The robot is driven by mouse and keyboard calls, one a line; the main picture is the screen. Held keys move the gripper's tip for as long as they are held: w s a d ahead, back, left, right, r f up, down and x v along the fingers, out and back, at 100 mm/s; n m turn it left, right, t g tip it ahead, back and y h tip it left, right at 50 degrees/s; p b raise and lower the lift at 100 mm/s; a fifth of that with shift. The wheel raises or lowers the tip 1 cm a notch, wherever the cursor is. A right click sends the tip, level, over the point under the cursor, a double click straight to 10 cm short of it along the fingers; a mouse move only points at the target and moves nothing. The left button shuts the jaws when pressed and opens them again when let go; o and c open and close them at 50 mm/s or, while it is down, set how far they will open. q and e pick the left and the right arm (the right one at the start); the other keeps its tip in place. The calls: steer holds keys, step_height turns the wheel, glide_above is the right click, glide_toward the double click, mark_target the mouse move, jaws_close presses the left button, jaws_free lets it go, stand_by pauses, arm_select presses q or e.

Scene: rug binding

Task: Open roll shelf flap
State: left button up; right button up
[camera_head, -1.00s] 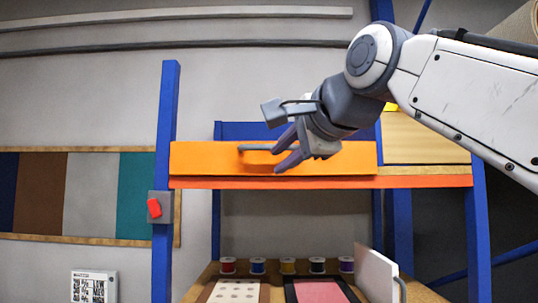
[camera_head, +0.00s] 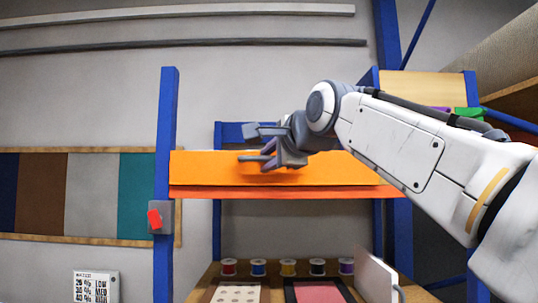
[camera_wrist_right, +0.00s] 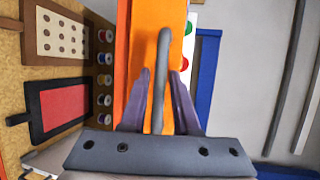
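The roll shelf flap (camera_head: 205,168) is a long orange panel across the blue rack in the head view. It appears closed and upright. A grey bar handle (camera_head: 248,158) sits on its front; it also shows in the right wrist view (camera_wrist_right: 163,50). My right gripper (camera_head: 267,156) is at the handle, in front of the flap. In the right wrist view its two fingers (camera_wrist_right: 162,88) stand apart, one on each side of the handle, with small gaps showing. The forearm hides the right end of the flap. My left gripper is not in view.
Blue posts (camera_head: 166,130) frame the rack, with a red switch (camera_head: 154,219) on the left one. Below are several thread spools (camera_head: 287,267), a dotted board (camera_head: 237,294) and an upright white panel (camera_head: 376,277). Open space lies between flap and bench.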

jaws_close()
stand_by(1.4)
